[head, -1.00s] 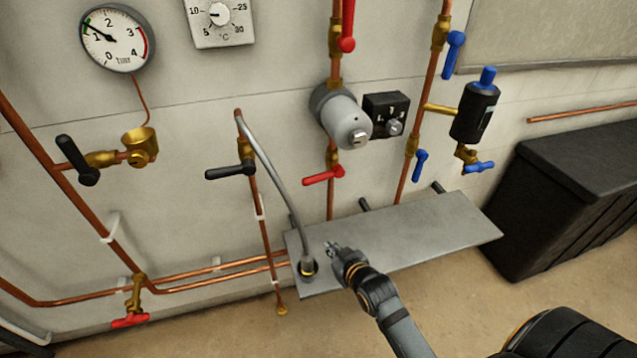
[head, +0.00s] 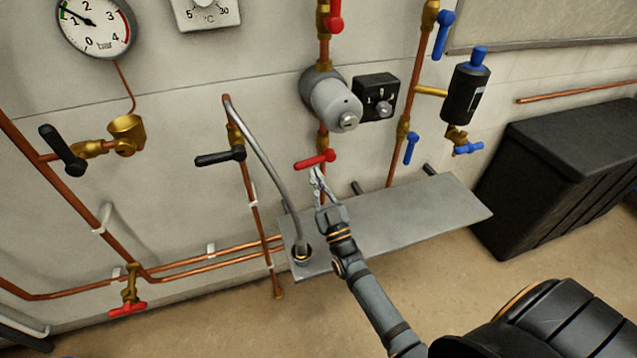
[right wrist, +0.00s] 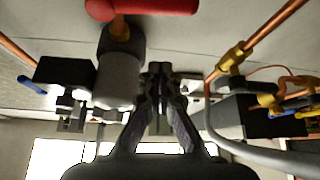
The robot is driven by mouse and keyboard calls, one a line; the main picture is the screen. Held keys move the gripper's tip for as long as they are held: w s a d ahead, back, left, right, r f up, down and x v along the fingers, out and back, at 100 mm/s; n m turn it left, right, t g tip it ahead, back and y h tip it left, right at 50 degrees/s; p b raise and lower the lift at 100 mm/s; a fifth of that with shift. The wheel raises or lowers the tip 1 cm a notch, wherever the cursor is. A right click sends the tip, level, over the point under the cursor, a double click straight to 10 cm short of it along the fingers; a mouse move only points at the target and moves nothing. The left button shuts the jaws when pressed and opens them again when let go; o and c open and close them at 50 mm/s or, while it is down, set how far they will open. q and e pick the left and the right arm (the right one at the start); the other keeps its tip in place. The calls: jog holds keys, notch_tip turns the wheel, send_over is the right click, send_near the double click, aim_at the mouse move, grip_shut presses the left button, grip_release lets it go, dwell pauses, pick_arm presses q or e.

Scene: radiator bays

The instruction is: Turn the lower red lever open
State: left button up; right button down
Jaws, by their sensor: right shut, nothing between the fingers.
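The lower red lever (head: 316,159) sits on a brass valve on the vertical copper pipe under the grey pump. Its handle lies across the pipe, pointing left. In the right wrist view the red lever (right wrist: 140,8) is large and close at the top edge. My right gripper (head: 316,174) is shut and empty, its tips just below the lever; I cannot tell whether they touch it. Its fingers also show in the wrist view (right wrist: 160,72). The upper red lever (head: 334,16) lies along the pipe above the pump. My left gripper is out of view.
The grey pump (head: 335,100) and black control box (head: 376,97) are above the lever. A grey shelf (head: 420,215) is below, with a hose (head: 262,150) at its left. A black-handled valve (head: 220,157) is left; blue levers (head: 411,148) are right. Another red lever (head: 127,308) is low left.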

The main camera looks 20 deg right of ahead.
aim_at(314, 161)
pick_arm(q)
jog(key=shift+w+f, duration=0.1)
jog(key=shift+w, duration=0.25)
pick_arm(e)
jog(key=w, duration=0.6)
jog(key=shift+d+f, duration=0.4)
